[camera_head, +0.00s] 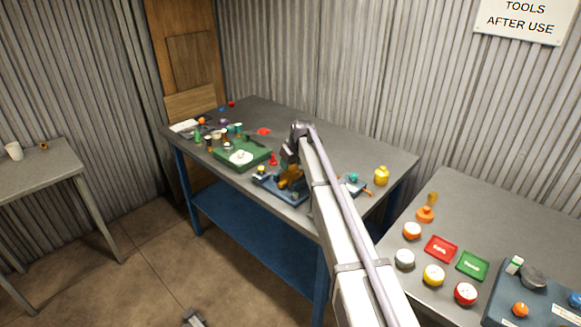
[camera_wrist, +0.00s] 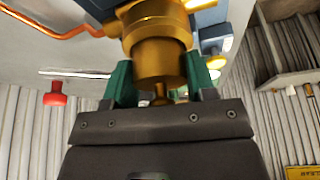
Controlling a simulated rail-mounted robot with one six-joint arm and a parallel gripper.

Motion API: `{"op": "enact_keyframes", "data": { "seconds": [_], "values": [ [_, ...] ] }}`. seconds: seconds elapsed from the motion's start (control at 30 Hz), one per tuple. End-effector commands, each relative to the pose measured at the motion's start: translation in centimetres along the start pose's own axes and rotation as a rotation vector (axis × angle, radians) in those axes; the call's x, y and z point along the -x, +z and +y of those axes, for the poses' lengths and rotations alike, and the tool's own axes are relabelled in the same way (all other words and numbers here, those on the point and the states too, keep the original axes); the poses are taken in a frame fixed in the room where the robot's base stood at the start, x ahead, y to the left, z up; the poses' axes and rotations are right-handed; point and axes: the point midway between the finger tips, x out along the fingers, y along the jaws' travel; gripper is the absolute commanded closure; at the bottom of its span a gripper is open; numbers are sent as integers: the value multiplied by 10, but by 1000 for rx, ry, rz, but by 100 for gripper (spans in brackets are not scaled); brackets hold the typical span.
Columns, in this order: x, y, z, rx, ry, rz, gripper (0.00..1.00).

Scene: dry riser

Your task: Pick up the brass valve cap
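In the wrist view, a brass cap-like cylinder (camera_wrist: 160,58) with a short thin stem stands between the green fingers of my gripper (camera_wrist: 160,82). One finger is on each side, close against it. Whether they press on it or only stand around it, I cannot tell. The cylinder adjoins a wider brass ring. In the head view, brass parts (camera_head: 291,179) stand on a dark blue base on the workbench. My gripper (camera_head: 290,158) is at these parts, and my arm hides the area to their right.
A side table (camera_head: 480,220) at right holds colored knobs and red and green trays. The bench's back is fairly clear.

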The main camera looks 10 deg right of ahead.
Motion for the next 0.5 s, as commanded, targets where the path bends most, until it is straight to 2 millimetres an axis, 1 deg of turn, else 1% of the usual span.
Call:
{"op": "enact_keyframes", "data": {
  "seconds": [0.03,0.2,0.27,0.5],
  "values": [
    [0,0,0,0,0,0,56],
    [0,0,0,0,0,0,73],
    [0,0,0,0,0,0,77],
    [3,-1,0,0,0,0,77]
  ]
}}
